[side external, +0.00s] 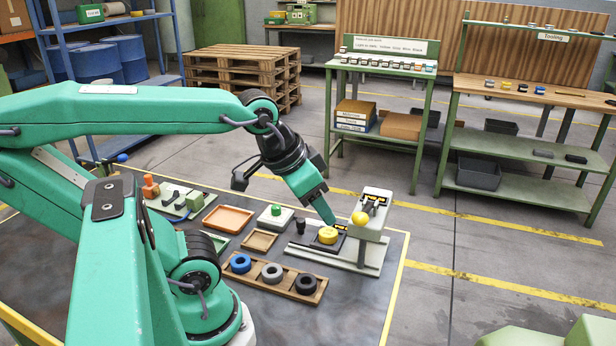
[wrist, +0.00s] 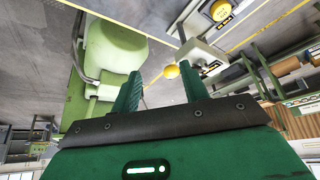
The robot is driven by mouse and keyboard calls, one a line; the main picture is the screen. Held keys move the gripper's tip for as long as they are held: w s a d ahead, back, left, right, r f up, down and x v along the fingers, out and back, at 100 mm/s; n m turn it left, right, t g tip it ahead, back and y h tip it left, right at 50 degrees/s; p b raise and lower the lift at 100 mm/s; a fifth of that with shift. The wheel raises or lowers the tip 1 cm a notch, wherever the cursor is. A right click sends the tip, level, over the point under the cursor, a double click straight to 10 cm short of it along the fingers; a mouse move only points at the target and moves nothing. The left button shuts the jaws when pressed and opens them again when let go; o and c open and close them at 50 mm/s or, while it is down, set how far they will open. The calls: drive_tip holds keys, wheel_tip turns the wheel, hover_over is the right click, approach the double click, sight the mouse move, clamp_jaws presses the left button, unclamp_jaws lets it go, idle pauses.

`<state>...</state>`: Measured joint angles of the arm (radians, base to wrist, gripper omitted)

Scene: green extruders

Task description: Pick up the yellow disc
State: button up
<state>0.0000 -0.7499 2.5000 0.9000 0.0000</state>
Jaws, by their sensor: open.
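The yellow disc (side external: 328,236) lies on a dark pad with yellow-black markings, near the right edge of the work table. In the wrist view, a round yellow piece on a marked plate (wrist: 220,10) at the top edge looks like the same disc. My gripper (side external: 326,216) points down just above the disc in the side view, apparently without holding it. The gap between fingertips and disc is hard to judge.
A grey fixture (side external: 373,215) with a round yellow knob (side external: 360,218) stands right of the disc, close to my gripper. A small black post stands to its left. A wooden tray (side external: 290,293) holds blue, grey and black rings. An orange tray (side external: 228,219) lies further left.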

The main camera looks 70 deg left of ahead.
drive_tip(key=o, duration=0.5)
drive_tip(key=shift+o, duration=0.2)
drive_tip(key=shift+w, duration=0.1)
drive_tip(key=m+g, duration=0.6)
drive_tip(key=m, duration=1.3)
hover_over(327, 232)
drive_tip(key=shift+f, duration=7)
drive_tip(key=shift+f, duration=1.3)
